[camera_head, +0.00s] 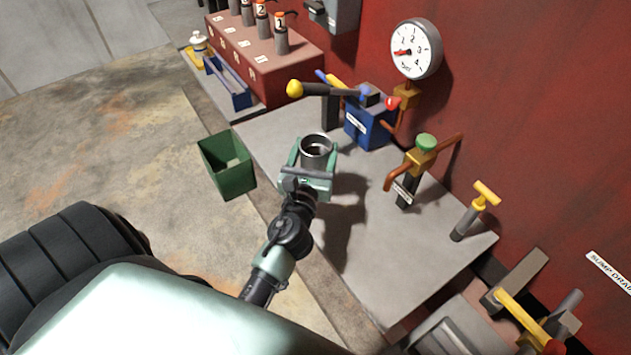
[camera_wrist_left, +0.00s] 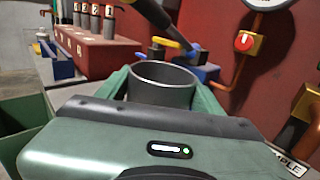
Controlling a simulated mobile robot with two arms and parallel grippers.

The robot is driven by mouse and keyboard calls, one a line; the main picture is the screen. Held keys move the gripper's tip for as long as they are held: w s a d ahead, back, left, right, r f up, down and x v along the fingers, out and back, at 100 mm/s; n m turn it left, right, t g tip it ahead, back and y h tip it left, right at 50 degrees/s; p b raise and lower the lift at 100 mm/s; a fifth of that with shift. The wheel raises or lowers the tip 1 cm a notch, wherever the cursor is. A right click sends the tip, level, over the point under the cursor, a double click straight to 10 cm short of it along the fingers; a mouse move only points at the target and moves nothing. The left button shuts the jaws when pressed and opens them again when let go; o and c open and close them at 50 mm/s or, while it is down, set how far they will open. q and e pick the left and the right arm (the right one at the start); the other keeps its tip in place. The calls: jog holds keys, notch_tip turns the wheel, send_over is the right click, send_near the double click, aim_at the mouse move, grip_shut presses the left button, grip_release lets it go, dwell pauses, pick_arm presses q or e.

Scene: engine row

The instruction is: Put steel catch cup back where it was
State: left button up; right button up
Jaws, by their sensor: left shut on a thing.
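The steel catch cup (camera_head: 317,146) is a grey, open-topped cylinder held between the fingers of my left gripper (camera_head: 314,160). It is about upright, and its shadow falls on the grey bench top to the right, so it looks raised above the surface. The cup also shows in the left wrist view (camera_wrist_left: 162,82), between the two green fingers. I can see a little way into its dark inside; its lower part is hidden by the gripper. My right gripper is in neither view.
A grey bench top (camera_head: 400,255) has clear room in front of a green-knobbed tap (camera_head: 425,145) with a copper spout. A blue pump (camera_head: 368,122) with a yellow-knobbed lever stands behind the cup. A green bin (camera_head: 228,170) is left. A yellow-handled valve (camera_head: 478,205) stands right.

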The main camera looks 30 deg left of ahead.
pick_arm(q)
jog(key=shift+f+b, duration=3.95)
jog(key=shift+f, duration=1.8)
jog(key=shift+f, duration=0.25)
jog(key=o, duration=1.6)
jog(key=shift+o, duration=0.2)
jog(key=shift+r, duration=0.1)
